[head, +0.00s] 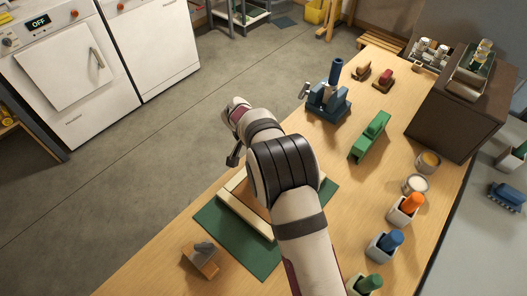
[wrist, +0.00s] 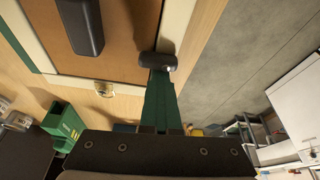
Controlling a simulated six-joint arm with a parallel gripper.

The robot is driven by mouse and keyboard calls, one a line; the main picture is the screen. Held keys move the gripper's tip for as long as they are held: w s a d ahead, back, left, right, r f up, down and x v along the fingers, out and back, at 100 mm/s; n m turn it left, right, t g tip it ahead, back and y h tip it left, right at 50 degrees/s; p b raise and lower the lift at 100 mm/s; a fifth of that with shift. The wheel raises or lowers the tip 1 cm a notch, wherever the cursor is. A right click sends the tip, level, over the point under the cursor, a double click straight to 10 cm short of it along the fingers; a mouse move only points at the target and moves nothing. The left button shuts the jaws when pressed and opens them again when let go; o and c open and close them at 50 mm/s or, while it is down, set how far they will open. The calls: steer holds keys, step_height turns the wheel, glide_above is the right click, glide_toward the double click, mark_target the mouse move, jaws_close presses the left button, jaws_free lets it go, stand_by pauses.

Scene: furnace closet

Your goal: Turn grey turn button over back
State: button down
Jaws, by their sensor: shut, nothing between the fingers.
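A cream wooden frame (head: 243,212) with a brown back panel (wrist: 115,32) lies on a green mat (head: 215,222); my arm hides much of it in the head view. My gripper (wrist: 160,78) is shut and empty. Its narrow fingers overlap this grey piece in the picture; I cannot tell whether they touch it. A larger dark grey bar (wrist: 80,25) is on the panel. A small brass fitting (wrist: 104,89) is on the frame's edge.
A wooden block with a grey top (head: 202,259) stands near the mat's front left. A blue fixture (head: 328,104) and a green holder (head: 370,137) stand behind and right. Several cups and a dark cabinet (head: 462,105) line the right side. Bare bench lies left of the fixture.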

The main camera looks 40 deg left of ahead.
steer(key=w, duration=0.3)
steer(key=shift+d, duration=0.1)
steer(key=shift+w+r, duration=0.25)
steer(key=shift+r, duration=0.7)
steer(key=v, duration=0.8)
steer(key=w+d+r+m+g, duration=0.1)
steer(key=d+r, duration=0.2)
steer(key=d, duration=0.4)
steer(key=w+d+r+m, duration=0.1)
steer(key=d+r, duration=0.3)
steer(key=d, duration=0.3)
steer(key=s+d+r+m+g, duration=0.1)
steer(key=s+d+r, duration=0.15)
steer(key=d, duration=0.55)
steer(key=s+d+r+m+g, duration=0.1)
steer(key=s+d+r, duration=0.15)
steer(key=d, duration=0.45)
steer(key=s+d+f+m, duration=0.1)
steer(key=s+d, duration=0.4)
steer(key=s, duration=0.4)
steer(key=s+d+f+m+g+y, duration=0.1)
steer(key=s+d+f, duration=0.1)
steer(key=s+d, duration=0.4)
steer(key=s, duration=0.4)
steer(key=shift+d+m, duration=0.15)
steer(key=shift+m, duration=0.25)
